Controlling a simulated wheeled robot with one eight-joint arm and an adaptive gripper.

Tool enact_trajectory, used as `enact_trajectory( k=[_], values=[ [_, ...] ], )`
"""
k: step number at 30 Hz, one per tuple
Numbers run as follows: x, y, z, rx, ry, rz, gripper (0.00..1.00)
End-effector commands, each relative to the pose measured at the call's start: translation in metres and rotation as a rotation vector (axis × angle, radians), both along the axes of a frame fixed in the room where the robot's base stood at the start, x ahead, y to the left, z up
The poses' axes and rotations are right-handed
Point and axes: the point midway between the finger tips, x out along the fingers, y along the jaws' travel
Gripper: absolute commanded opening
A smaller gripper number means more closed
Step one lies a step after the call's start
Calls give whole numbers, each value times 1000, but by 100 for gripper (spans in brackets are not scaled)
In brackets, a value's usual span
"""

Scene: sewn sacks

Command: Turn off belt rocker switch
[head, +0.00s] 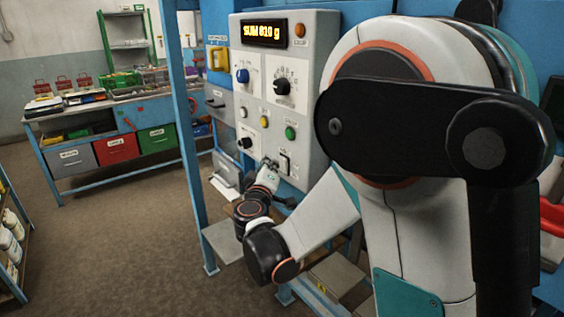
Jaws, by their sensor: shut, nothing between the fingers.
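A grey control panel (304,100) carries a small dark switch on a light plate (285,162) low on its front; it looks like a rocker, but its label and position are too small to read. My gripper (271,163) is shut and empty, just left of this switch and close to the panel face. I cannot tell whether the fingertips touch the panel. My forearm and wrist reach up to it from below, and my upper arm covers the right of the view.
The panel also has a lit display (265,33), a black rotary knob (282,87), a blue knob (242,76) and a green button (290,133). A blue post (181,110) stands left of it. A workbench (115,100) with bins is behind.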

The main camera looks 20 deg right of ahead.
Motion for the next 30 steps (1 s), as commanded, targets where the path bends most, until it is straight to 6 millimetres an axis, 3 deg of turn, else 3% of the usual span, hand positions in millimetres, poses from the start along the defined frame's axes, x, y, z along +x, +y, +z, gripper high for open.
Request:
enact_trajectory(
  k=[30],
  values=[
    [2,-8,1,0,0,0,0]
  ],
)
